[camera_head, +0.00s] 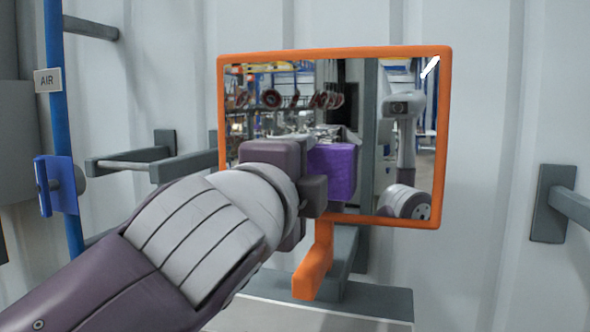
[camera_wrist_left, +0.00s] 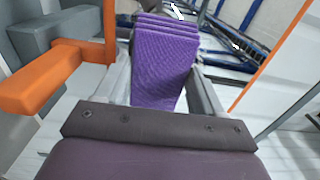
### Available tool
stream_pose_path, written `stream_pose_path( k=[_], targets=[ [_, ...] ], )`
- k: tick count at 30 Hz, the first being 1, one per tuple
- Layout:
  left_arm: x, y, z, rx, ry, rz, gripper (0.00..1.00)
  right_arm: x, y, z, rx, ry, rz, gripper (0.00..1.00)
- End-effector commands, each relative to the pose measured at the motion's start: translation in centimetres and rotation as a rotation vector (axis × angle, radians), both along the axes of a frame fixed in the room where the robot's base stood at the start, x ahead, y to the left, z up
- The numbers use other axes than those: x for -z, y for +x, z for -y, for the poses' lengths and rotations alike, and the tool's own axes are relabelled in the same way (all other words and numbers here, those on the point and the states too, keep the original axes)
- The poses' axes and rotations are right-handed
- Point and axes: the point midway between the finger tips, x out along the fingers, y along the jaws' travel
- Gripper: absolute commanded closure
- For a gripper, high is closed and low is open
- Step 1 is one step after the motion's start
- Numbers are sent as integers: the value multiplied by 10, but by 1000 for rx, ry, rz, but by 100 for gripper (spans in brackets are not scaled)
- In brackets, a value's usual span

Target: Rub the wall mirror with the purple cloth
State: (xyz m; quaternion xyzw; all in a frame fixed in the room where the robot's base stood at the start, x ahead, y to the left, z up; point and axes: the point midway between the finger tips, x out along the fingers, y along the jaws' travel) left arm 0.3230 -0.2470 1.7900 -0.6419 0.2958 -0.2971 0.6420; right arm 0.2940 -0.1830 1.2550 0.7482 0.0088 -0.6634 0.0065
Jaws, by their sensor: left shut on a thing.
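The wall mirror (camera_head: 352,92) has an orange frame and hangs on the pale wall in the head view. Its frame edge also shows in the left wrist view (camera_wrist_left: 272,58). My left gripper (camera_head: 318,185) is in front of the mirror's lower middle, shut on the folded purple cloth (camera_head: 333,172). In the left wrist view the cloth (camera_wrist_left: 163,62) stands out between the two fingers, toward the mirror glass. I cannot tell whether the cloth touches the glass. My left forearm and wrist hide the mirror's lower left part. My right gripper is not in view.
An orange bracket (camera_head: 314,262) sticks out below the mirror, close to my left wrist. Grey wall hooks stand at left (camera_head: 130,160) and right (camera_head: 553,205). A blue pipe (camera_head: 57,140) with an AIR sign (camera_head: 47,80) runs up at left. The glass reflects shelving and my own body.

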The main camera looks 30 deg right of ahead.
Motion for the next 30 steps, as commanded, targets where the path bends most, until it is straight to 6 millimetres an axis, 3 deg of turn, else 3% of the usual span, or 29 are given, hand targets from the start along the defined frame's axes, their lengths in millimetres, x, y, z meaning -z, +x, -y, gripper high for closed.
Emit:
stream_pose_path(
  k=[16,23,30],
  targets=[
    [-1,28,-24,-1,2,-1,56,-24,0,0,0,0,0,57],
    [-22,27,-24,0,1,-1,56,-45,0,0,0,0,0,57],
    [-15,14,-13,3,0,1,56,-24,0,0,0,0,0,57]
  ],
)
